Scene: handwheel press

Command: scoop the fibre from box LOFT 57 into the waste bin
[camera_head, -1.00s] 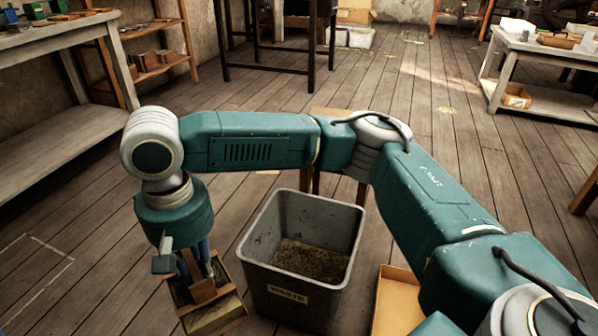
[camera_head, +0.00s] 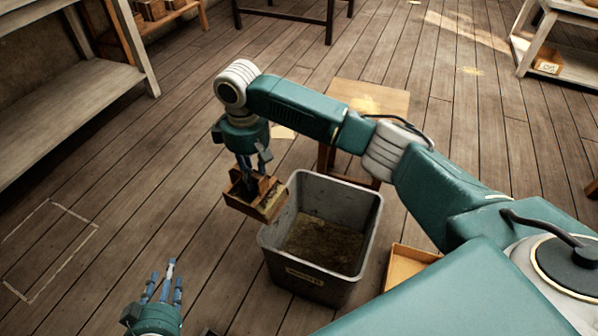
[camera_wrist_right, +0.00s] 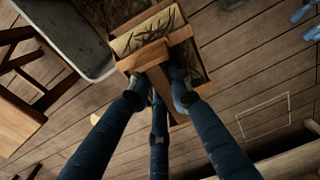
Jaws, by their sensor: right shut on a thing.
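My right gripper (camera_head: 256,180) is shut on a wooden scoop (camera_head: 240,203), a small box with a crossbar grip. It holds the scoop beside the left rim of the grey waste bin (camera_head: 280,262). The right wrist view shows the scoop (camera_wrist_right: 183,34) with dark strands on a yellowish surface; how much fibre it holds is unclear. The bin has brownish fibre (camera_head: 322,243) at its bottom and a small label. My left gripper (camera_head: 162,285) is open and empty, low at the left. No LOFT 57 marking can be read.
A wooden stool (camera_head: 385,98) with a yellowish patch on top stands behind the bin. An open tan box (camera_head: 405,268) lies right of the bin, partly behind my arm. Benches stand at left and right. The floor at left is clear, with a marked outline (camera_head: 50,245).

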